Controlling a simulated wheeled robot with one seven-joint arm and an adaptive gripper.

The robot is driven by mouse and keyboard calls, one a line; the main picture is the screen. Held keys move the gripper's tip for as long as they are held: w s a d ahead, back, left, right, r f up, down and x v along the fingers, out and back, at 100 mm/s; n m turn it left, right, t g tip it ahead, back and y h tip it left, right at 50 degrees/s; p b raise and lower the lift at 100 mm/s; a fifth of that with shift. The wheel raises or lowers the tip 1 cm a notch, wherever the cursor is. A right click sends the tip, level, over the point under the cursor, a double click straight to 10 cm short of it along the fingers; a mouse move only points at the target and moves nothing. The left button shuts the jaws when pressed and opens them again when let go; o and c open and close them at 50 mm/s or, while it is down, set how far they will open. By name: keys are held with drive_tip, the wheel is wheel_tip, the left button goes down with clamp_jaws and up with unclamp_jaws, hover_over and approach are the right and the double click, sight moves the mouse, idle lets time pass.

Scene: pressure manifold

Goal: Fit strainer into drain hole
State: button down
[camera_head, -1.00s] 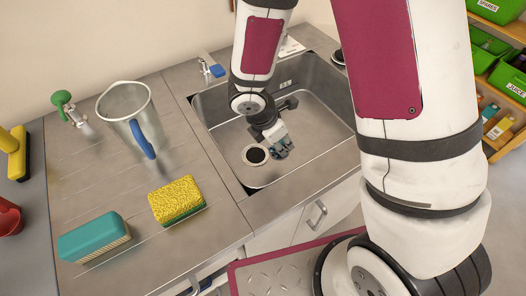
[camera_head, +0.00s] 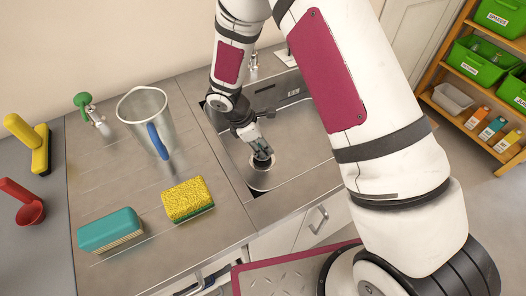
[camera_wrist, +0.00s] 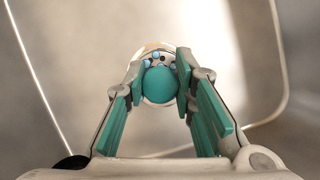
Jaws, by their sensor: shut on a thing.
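In the head view my gripper (camera_head: 260,150) is down inside the sink, directly over the drain hole (camera_head: 262,162), a dark opening with a light metal ring. In the wrist view my gripper (camera_wrist: 160,80) is shut on the rounded teal knob of the strainer (camera_wrist: 160,86), which sits between the fingertips. Part of a pale round rim with small dark and blue spots shows just beyond the knob. The strainer's underside is hidden, and I cannot tell whether it touches the drain or is seated in it.
The steel sink (camera_head: 290,165) has walls close around my arm. On the drainboard left stand a metal jug (camera_head: 145,110) with a blue handle, a yellow sponge (camera_head: 187,197) and a teal brush (camera_head: 110,230). A tap (camera_head: 253,65) stands behind the sink.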

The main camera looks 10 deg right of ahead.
drive_tip(key=shift+f, duration=1.7)
drive_tip(key=shift+f, duration=0.1)
drive_tip(key=c, duration=1.3)
unclamp_jaws()
drive_tip(key=shift+c, duration=0.2)
